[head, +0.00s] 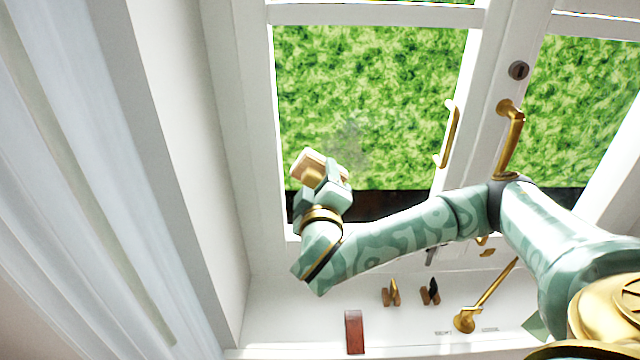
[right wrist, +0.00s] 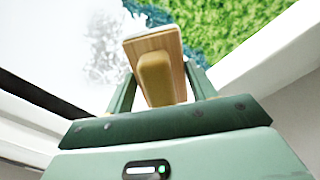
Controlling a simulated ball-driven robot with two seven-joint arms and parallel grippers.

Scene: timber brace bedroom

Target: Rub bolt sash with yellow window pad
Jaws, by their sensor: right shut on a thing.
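The window pad (head: 309,164) is a pale wooden block with a yellow grip, held up in front of the left window sash (head: 375,15). In the right wrist view the pad (right wrist: 157,72) sits between the fingers, its face turned away toward the glass. My right gripper (head: 325,183) is shut on it. A faint grey smudge (head: 350,140) shows on the left pane, right of the pad; a pale speckled patch (right wrist: 103,45) shows in the right wrist view. I cannot tell whether the pad touches the glass. My left gripper is out of view.
Brass handles (head: 449,135) (head: 510,138) and a dark round knob (head: 518,70) stand out from the frames. The white sill holds a red-brown block (head: 354,332), small wooden pieces (head: 391,294) and a brass stay (head: 466,320). A white curtain (head: 70,200) hangs at left.

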